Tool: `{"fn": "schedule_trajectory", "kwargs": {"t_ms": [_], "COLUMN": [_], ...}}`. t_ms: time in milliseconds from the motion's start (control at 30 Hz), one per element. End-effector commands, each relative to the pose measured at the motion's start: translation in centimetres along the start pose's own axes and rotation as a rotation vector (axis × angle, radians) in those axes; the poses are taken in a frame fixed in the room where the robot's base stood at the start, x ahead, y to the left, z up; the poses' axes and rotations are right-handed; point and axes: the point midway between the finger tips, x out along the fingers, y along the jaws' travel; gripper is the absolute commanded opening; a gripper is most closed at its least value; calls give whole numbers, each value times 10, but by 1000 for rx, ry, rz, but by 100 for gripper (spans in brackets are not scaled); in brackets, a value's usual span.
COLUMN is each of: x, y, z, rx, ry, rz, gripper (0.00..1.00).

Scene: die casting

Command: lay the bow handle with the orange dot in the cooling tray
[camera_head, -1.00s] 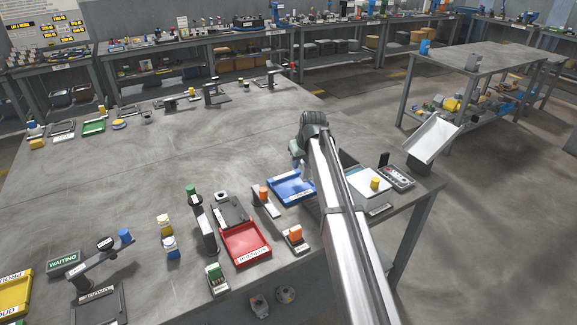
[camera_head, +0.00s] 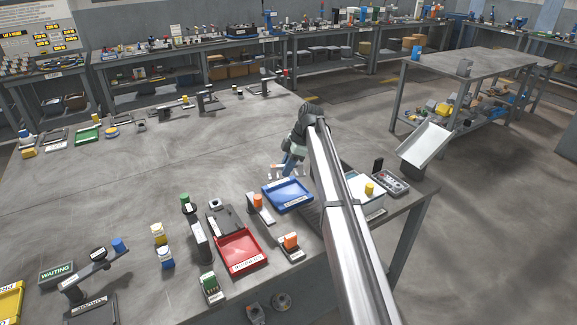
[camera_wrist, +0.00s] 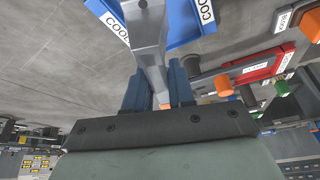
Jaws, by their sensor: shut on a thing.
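My gripper (camera_wrist: 158,88) is shut on a grey metal bow handle (camera_wrist: 149,38), between its blue fingers. The handle runs up the wrist view, widening toward the top, where it passes in front of the blue cooling tray (camera_wrist: 183,22). In the head view my gripper (camera_head: 289,163) is just behind the far edge of the blue cooling tray (camera_head: 288,196), low over the table. Light parts of the held piece show beside the fingers. The tray's visible floor looks empty. Whether the handle touches it, I cannot tell.
A red tray (camera_head: 240,252) and a stand with an orange cylinder (camera_head: 258,201) are left of the cooling tray. Another orange-topped block (camera_head: 290,241) stands in front. A scale with a yellow weight (camera_head: 369,189) is to the right.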

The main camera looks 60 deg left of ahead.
Motion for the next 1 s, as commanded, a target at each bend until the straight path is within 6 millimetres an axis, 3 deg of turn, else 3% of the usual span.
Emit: {"fn": "schedule_trajectory", "kwargs": {"t_ms": [333, 667, 1000], "x": [-1, 4, 23], "y": [-5, -6, -6], "z": [-1, 1, 9], "rx": [-278, -310, -308], "ry": [-1, -1, -1], "rz": [-114, -127, -126], "gripper": [0, 0, 0]}}
